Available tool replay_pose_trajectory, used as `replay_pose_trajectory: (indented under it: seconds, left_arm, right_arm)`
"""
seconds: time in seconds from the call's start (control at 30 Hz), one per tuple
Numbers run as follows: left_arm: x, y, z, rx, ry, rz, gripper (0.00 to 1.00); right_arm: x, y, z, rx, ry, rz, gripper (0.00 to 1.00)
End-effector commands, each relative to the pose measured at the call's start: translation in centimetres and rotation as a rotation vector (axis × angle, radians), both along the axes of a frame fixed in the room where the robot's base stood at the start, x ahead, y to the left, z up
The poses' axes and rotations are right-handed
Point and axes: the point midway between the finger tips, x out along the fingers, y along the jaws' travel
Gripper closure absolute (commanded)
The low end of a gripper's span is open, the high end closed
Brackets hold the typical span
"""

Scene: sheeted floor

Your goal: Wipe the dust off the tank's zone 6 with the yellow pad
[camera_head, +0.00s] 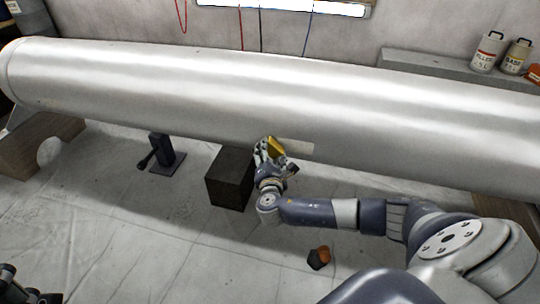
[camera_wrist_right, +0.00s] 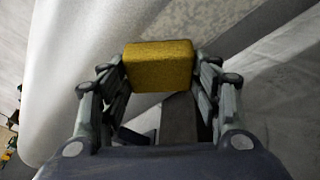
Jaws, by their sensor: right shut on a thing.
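The tank (camera_head: 200,85) is a long silvery cylinder lying across the head view. A pale tan rectangular patch (camera_head: 293,146) shows on its lower front side; no zone number can be read. My right gripper (camera_head: 270,150) is shut on the yellow pad (camera_head: 276,147), just left of the patch and close to the tank's side. In the right wrist view the pad (camera_wrist_right: 158,66) sits between both fingers, with the tank behind it. I cannot tell whether the pad touches the tank. At the lower left edge, a dark part of my left arm shows, but no clear fingers.
A dark block (camera_head: 230,178) stands on the sheeted floor left of my right gripper. A black stand (camera_head: 162,155) is farther left. Wooden cradles (camera_head: 38,140) support the tank. An orange and dark object (camera_head: 319,258) lies on the floor. Cans (camera_head: 487,52) stand on a ledge behind.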

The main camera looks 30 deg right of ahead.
Motion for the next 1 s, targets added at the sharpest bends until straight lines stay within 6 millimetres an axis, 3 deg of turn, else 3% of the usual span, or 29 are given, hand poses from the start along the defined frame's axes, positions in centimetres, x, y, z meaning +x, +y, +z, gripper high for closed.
replay_pose_trajectory:
  seconds: [0.37,1.0]
  left_arm:
    - [0.0,0.0,0.1,0.000,0.000,0.000,0.24]
    - [0.3,-0.1,2.1,0.004,0.011,0.001,0.24]
  right_arm:
    - [0.3,-0.5,0.1,-0.001,0.001,0.000,0.61]
    - [-2.7,-2.7,0.1,0.000,0.001,0.001,0.61]
